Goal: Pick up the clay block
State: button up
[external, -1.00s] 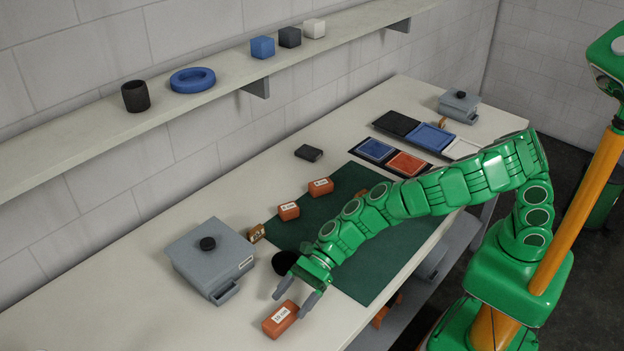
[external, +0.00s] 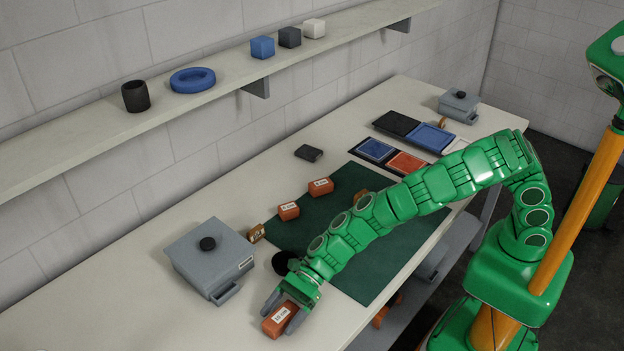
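A clay-coloured block (external: 278,324) with a white label lies on the table at the front, just off the near left of the green mat. My gripper (external: 283,312) is down at this block, with one grey finger on each side of it. The fingers look as wide apart as before, and I cannot see whether they touch the block. Two similar labelled blocks lie farther back, one (external: 288,211) at the mat's left edge and one (external: 320,187) at its back edge. The label text is too small to read surely.
A grey lidded box (external: 205,262) with a black knob stands left of my gripper. A dark round object (external: 283,262) is close behind my gripper. The green mat (external: 385,270) lies under my arm. Coloured trays (external: 430,138) and a second grey box (external: 459,104) are at the far end.

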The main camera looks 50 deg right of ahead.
aim_at(281, 315)
jog(key=c, duration=1.2)
jog(key=shift+c, duration=0.2)
jog(key=shift+r, duration=5.1)
